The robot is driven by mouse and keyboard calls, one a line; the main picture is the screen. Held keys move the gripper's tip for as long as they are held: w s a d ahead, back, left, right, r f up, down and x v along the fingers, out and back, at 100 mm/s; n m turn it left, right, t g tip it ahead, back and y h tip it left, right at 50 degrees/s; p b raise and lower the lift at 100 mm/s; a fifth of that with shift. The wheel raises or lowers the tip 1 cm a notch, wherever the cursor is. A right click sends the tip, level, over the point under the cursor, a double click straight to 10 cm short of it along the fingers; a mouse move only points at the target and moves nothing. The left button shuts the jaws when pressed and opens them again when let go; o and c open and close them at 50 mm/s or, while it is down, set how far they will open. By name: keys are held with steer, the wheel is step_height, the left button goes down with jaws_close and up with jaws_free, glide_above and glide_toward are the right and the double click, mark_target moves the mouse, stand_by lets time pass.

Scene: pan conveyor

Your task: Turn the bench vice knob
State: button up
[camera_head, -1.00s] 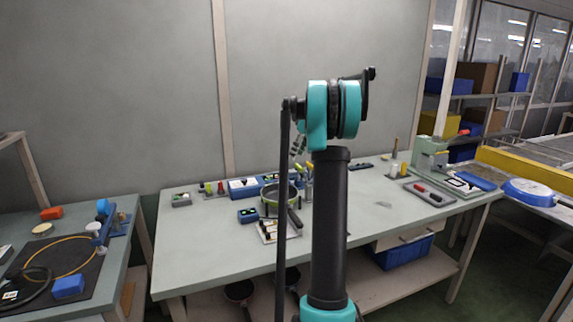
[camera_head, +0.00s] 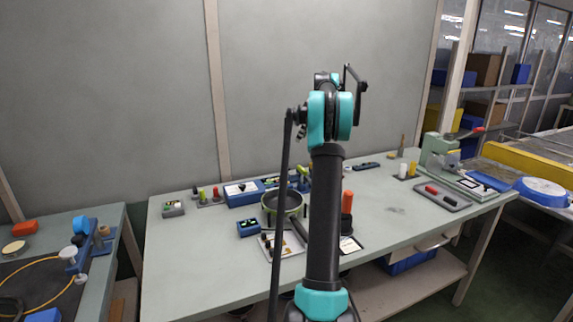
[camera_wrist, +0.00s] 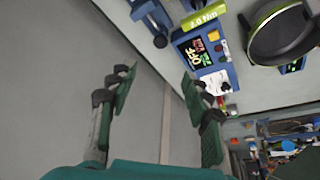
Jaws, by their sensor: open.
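A blue fixture with dark round parts (camera_wrist: 150,15) shows at the top edge of the wrist view, partly cut off. It may be the bench vice, but I cannot be sure, and its knob is not clear. In the head view, the blue items at the bench's back (camera_head: 271,183) are partly hidden by my arm. My gripper (camera_wrist: 157,85) is open and empty, with its two green-padded fingers wide apart and grey wall between them. It is apart from the fixture. In the head view its fingers are hidden or too small to make out.
A blue box with a lit display (camera_wrist: 200,50) and a dark pan (camera_wrist: 283,35) are beside the fixture. A green press (camera_head: 438,150) stands at the bench's right end. A left table (camera_head: 98,275) holds a yellow cable loop and blue parts. The bench's front left is clear.

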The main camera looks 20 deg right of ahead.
mark_target(287, 168)
steer(key=x, duration=1.7)
steer(key=shift+s, duration=0.1)
steer(key=shift+c, duration=0.6)
jaws_close()
